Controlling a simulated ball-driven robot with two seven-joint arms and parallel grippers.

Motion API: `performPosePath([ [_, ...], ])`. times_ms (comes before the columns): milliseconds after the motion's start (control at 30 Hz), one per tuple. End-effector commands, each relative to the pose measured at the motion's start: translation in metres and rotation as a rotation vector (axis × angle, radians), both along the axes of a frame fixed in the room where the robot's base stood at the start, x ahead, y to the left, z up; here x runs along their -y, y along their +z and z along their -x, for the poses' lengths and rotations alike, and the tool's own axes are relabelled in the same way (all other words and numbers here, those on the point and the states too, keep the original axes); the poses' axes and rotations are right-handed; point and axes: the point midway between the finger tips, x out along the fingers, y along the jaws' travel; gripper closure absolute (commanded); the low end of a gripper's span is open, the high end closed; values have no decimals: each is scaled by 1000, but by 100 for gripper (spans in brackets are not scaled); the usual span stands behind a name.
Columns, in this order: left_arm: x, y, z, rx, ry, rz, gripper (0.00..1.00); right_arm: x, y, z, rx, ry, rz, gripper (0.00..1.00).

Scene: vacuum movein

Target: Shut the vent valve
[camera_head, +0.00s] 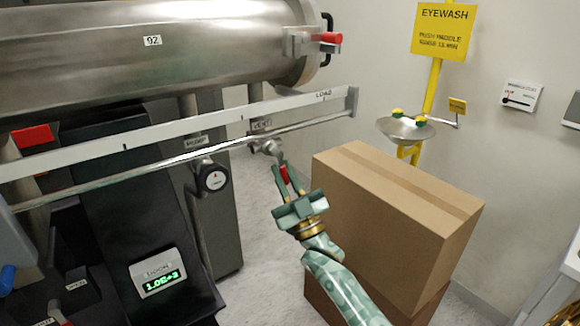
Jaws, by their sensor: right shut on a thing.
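The vent valve (268,148) is a small metal fitting below the rail, under a small label that is hard to read. Its lever with a red grip (285,174) hangs down from the fitting, slightly tilted. My right gripper (288,192) comes up from the lower right and is shut on the lower part of the red grip, and its jaws hide the grip's end. My left gripper is not in view.
Stacked cardboard boxes (390,210) stand close to the right of my right arm. A long rail (180,142) and a steel chamber (150,50) are above. A round gauge (214,180) is left of the valve. A green display (158,281) reads about 1.0E+3. An eyewash basin (405,131) stands behind.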

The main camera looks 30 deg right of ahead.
Motion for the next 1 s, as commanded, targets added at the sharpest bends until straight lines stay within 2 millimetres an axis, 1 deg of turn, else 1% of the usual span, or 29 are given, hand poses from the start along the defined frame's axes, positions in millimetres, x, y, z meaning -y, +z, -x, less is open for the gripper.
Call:
performPosePath([
  [33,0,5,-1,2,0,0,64,-3,0,0,-7,0,-41,100],
  [200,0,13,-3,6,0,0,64,-10,0,1,-16,0,-158,100],
  [433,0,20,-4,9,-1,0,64,-15,-1,1,-23,1,-265,100],
  [667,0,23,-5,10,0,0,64,-18,-3,1,-28,4,-312,100],
  [1000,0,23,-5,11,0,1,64,-20,-3,1,-30,5,-319,100],
])
